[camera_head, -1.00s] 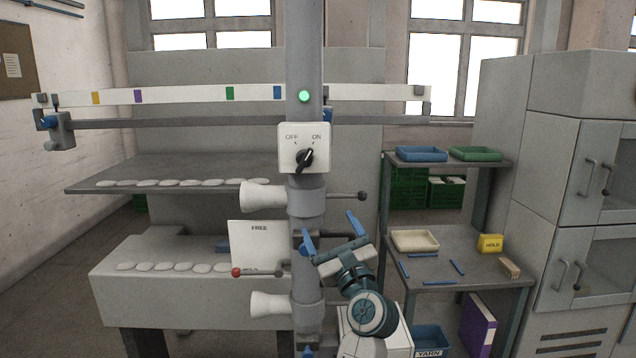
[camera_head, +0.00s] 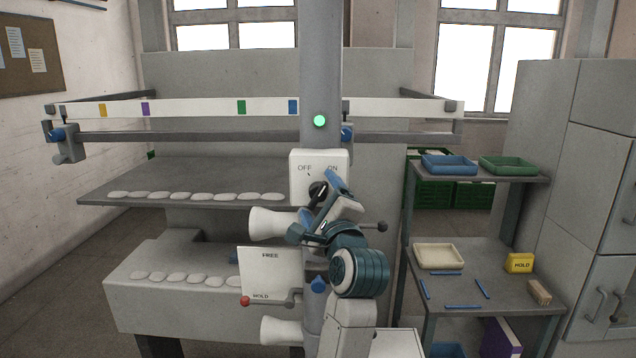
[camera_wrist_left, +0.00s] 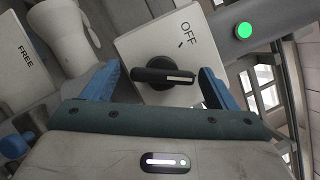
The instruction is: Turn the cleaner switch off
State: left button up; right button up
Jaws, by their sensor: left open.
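The cleaner switch is a black rotary knob (camera_head: 317,192) on a white panel (camera_head: 301,166) marked OFF and ON, mounted on the grey column. In the left wrist view the knob (camera_wrist_left: 165,76) has its white-marked end pointing away from OFF, toward the side where ON is hidden by a finger. My left gripper (camera_head: 318,205) is open at the panel, its blue fingers (camera_wrist_left: 160,85) on either side of the knob. Whether they touch it, I cannot tell. A green lamp (camera_head: 320,121) glows above the panel. My right gripper is out of view.
A shelf rack (camera_head: 470,262) with trays stands at the right.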

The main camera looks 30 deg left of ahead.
pick_arm(q)
jog(key=shift+a+r, duration=0.2)
jog(key=shift+c, duration=0.4)
